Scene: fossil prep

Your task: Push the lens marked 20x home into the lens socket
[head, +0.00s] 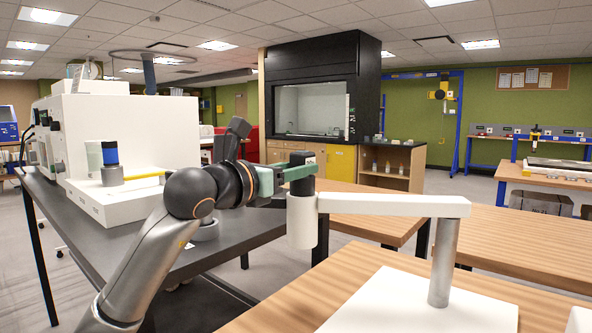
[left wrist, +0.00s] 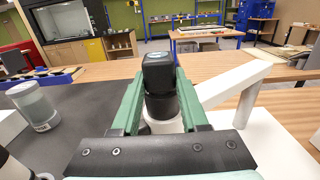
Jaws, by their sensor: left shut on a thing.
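A black lens (left wrist: 160,90) stands upright between the green fingers of my left gripper (left wrist: 160,95) in the left wrist view. Its top carries a small pale mark that I cannot read. The gripper is shut on it. Below the lens is the white socket (left wrist: 163,124), mostly hidden by the lens and fingers. In the head view the left gripper (head: 300,170) is above the white cylindrical socket (head: 302,222) at the end of the stand's arm, with a bit of the black lens (head: 303,186) showing. How deep the lens sits is hidden. My right gripper is out of view.
The white stand (head: 400,204) has a horizontal arm, a grey post and a white base (head: 420,305) on the wooden table.

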